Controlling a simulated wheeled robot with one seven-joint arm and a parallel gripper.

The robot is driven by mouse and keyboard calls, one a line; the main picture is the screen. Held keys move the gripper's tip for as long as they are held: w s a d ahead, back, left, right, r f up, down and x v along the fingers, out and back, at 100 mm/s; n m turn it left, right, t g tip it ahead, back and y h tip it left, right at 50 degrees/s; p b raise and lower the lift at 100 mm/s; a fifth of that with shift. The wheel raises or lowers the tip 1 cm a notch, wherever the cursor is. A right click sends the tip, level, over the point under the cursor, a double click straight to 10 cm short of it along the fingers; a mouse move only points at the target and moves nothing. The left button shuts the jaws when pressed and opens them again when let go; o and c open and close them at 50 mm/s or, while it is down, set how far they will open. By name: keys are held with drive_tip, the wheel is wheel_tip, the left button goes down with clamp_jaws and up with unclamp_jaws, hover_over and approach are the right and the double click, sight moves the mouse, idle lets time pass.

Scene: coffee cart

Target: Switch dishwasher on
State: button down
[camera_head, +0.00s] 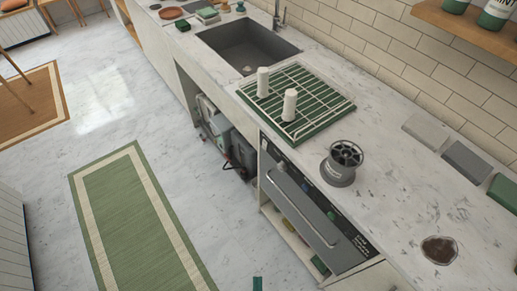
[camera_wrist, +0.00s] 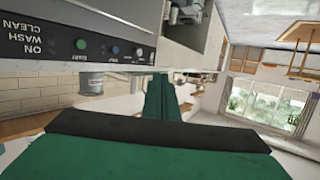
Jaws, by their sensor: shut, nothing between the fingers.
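The dishwasher (camera_head: 308,212) is built in under the counter, with a dark control strip and a grey handle bar along its front. In the wrist view its control panel (camera_wrist: 55,30) appears upside down at the upper left. It carries the words ON, WASH and CLEAN. My gripper (camera_wrist: 162,112) has dark green fingers, shut and empty, apart from the panel. A small green tip at the head view's bottom edge may be part of it.
A sink (camera_head: 245,45) lies farther back. An open bay (camera_head: 222,135) is left of the dishwasher. The floor in front is clear, with a green rug (camera_head: 140,225).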

drive_tip(key=w+a+f+n+g, duration=0.1)
drive_tip(key=w+f+n+g, duration=0.1)
drive_tip(key=w+f+n, duration=0.5)
drive_tip(key=w+a+f+n+g, duration=0.2)
drive_tip(key=f+n, duration=0.2)
drive_tip(key=f, duration=0.7)
drive_tip(key=w+f+n+h, duration=0.2)
drive_tip(key=w+f+n, duration=0.4)
drive_tip(key=w, duration=0.5)
drive_tip(key=w+a+r+n+h, duration=0.1)
drive_tip(key=w+r+n+h, duration=0.15)
drive_tip(key=w, duration=0.35)
drive_tip(key=w+a+r+n+h, duration=0.1)
drive_tip(key=w+r+n+h, duration=0.2)
drive_tip(key=w, duration=0.4)
drive_tip(key=w+a+r+n+g+h, duration=0.1)
drive_tip(key=w+a+r+h, duration=0.2)
drive_tip(key=r, duration=0.4)
drive_tip(key=w+a+r+n+h, duration=0.1)
drive_tip(key=w+a+r+h, duration=0.2)
drive_tip(key=r, duration=0.4)
drive_tip(key=shift+w+r+n+g, duration=0.15)
drive_tip(key=shift+r+n+g, duration=0.1)
drive_tip(key=shift+n+g, duration=0.15)
drive_tip(key=shift+w, duration=0.1)
